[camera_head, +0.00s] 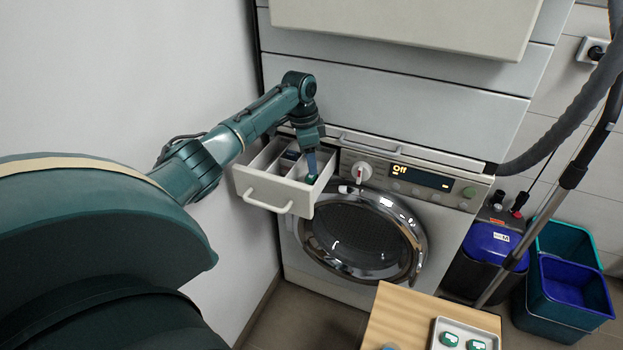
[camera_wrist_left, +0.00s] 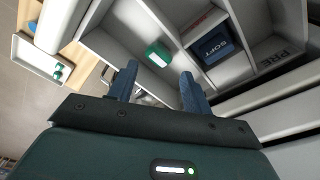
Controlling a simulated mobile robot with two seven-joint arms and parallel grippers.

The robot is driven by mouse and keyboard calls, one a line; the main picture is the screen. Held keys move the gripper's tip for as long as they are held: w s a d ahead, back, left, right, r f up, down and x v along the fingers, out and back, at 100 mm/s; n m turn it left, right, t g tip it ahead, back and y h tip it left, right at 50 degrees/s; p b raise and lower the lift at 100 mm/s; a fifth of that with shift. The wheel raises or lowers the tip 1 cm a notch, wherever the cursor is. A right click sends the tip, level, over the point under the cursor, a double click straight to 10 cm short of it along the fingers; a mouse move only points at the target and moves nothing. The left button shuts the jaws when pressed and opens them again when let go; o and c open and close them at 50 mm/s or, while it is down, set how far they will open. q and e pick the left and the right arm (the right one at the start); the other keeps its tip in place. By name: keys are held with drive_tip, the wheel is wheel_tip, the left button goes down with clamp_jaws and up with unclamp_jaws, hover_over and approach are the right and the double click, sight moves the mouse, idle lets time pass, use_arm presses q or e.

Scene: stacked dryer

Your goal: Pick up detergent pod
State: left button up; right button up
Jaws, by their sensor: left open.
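A green-and-white detergent pod (camera_head: 311,179) lies in the right-hand compartment of the pulled-out detergent drawer (camera_head: 268,185). It also shows in the left wrist view (camera_wrist_left: 158,54), on the compartment floor just beyond my fingertips. My left gripper (camera_head: 312,163) points down over that compartment. In the left wrist view its two blue fingers (camera_wrist_left: 157,82) are apart, with the pod in line with the gap between them and no visible contact. More pods (camera_head: 449,339) lie in a pale tray (camera_head: 436,333) on the wooden table. My right gripper is not in view.
Drawer walls and dividers surround the left gripper; a blue compartment marked SOFT (camera_wrist_left: 213,46) is beside the pod. The washer (camera_head: 440,205) reads "Off", its round door (camera_head: 362,235) below. A wooden table (camera_head: 400,312) stands in front; bins (camera_head: 565,285) and a hose are at right.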

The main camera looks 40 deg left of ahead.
sight(311, 178)
use_arm(q)
wheel_tip(311, 178, down, 5)
drive_tip(key=shift+d+r, duration=0.15)
drive_tip(key=c, duration=0.7)
drive_tip(key=shift+r, duration=0.1)
